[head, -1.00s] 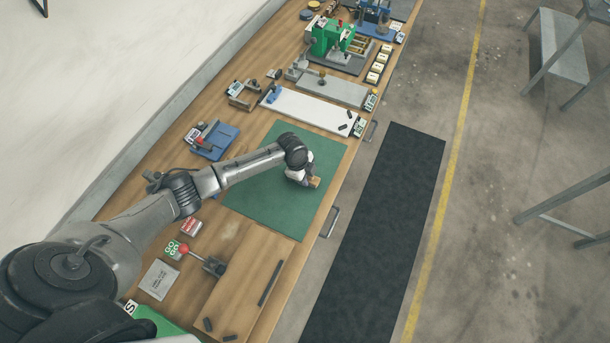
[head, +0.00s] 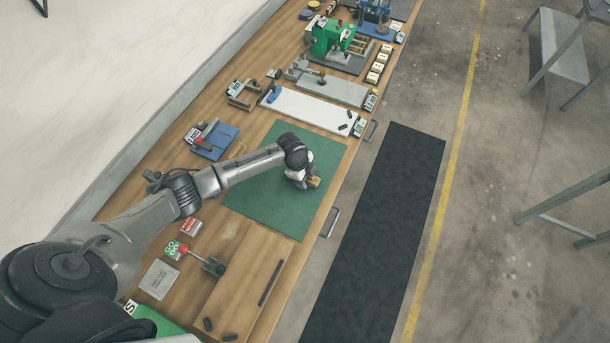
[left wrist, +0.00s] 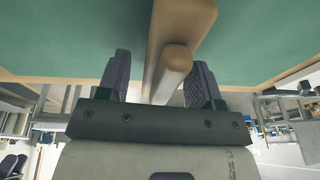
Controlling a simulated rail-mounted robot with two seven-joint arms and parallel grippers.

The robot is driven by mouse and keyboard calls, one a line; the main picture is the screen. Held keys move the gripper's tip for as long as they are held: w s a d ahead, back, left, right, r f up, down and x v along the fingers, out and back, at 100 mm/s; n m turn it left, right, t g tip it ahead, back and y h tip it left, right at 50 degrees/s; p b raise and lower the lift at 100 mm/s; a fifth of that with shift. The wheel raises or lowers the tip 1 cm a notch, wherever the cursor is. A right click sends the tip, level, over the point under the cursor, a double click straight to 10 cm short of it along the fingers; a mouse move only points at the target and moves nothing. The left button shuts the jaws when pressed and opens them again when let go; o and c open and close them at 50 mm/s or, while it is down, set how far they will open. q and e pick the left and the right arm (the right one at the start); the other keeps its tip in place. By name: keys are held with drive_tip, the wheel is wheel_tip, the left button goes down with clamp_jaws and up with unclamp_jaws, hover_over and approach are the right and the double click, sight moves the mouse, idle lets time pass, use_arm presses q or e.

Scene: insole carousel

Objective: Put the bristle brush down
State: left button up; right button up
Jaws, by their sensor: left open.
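The bristle brush (head: 315,182) is a small tan wooden block on the green mat (head: 265,206), near the mat's right side. In the left wrist view the brush (left wrist: 178,55) shows large, with its wooden body reaching down between my fingers. My left gripper (head: 303,183) is low over the mat at the brush. Its dark ridged fingers (left wrist: 160,82) stand apart on either side of the brush, with a gap visible on the left. My arm and gripper hide part of the brush in the head view. My right gripper is not in view.
A red-knobbed lever (head: 213,265) stands on the bench towards the front. A blue fixture (head: 217,144) sits left of the mat, and a white plate (head: 312,109) lies beyond it. The mat is clear around the brush. A bench handle (head: 331,223) sticks out at the right edge.

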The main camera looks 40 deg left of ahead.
use_arm(q)
drive_tip(key=v, duration=1)
drive_tip(key=shift+r, duration=0.25)
drive_tip(key=s+d+f+n, duration=0.3)
drive_tip(key=s+d+n, duration=0.1)
drive_tip(key=s+d, duration=1.1)
drive_tip(key=s+a+r+n+t+y, duration=0.1)
drive_tip(key=s+r+n, duration=0.1)
drive_tip(key=s+n, duration=0.2)
drive_tip(key=s+a+r+n+t+y, duration=0.1)
drive_tip(key=s+a+r+n, duration=0.1)
drive_tip(key=s+n, duration=0.3)
drive_tip(key=s, duration=0.4)
drive_tip(key=shift+s+a+r, duration=0.25)
drive_tip(key=shift+s, duration=0.1)
